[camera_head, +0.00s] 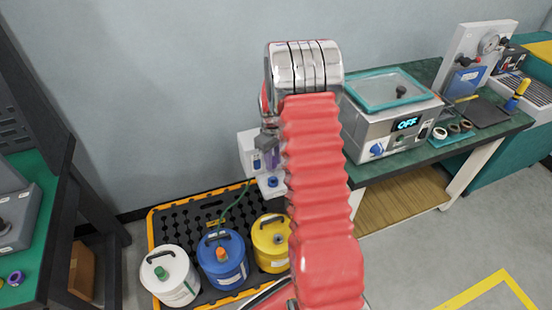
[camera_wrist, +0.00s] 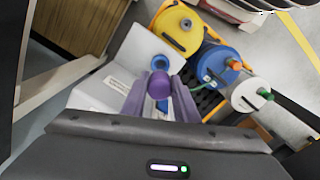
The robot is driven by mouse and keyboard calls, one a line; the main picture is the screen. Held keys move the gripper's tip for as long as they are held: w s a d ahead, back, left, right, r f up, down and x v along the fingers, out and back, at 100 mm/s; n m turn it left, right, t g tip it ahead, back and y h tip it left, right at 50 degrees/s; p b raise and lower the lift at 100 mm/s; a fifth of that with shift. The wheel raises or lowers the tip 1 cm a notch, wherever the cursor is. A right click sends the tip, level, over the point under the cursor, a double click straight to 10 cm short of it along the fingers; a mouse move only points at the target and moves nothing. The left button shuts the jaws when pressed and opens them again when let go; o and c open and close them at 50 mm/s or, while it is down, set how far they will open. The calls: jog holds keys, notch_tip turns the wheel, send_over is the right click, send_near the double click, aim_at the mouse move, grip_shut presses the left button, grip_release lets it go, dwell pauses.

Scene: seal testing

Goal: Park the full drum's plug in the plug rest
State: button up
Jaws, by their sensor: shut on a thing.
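My gripper (camera_wrist: 160,98) is shut on a purple plug (camera_wrist: 158,84), whose rounded top shows between the fingers in the wrist view. In the head view my arm hides most of the gripper. A white bracket (camera_wrist: 130,55) by the wall, apparently the plug rest, lies beyond the fingers, with a blue round part (camera_wrist: 160,62) just past the plug. It also shows in the head view (camera_head: 247,150), beside my gripper. I cannot tell whether the plug touches it. The yellow drum (camera_head: 265,255), blue drum (camera_head: 233,270) and white drum (camera_head: 180,290) stand below; which is full is unclear.
The drums stand on a black pallet with a yellow rim (camera_head: 150,225). A green hose (camera_head: 235,203) rises from the blue drum. A bench with a steel bath (camera_head: 375,135) stands right of my arm; another green bench (camera_head: 50,220) is at left.

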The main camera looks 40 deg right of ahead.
aim_at(273, 172)
jog(key=shift+f, duration=2.2)
jog(key=shift+f, duration=1.35)
jog(key=o, duration=1.2)
jog(key=shift+r, duration=0.1)
jog(key=shift+r, duration=0.65)
notch_tip(273, 172, up, 12)
jog(key=shift+f, duration=0.2)
jog(key=shift+r, duration=0.3)
jog(key=shift+m, duration=0.3)
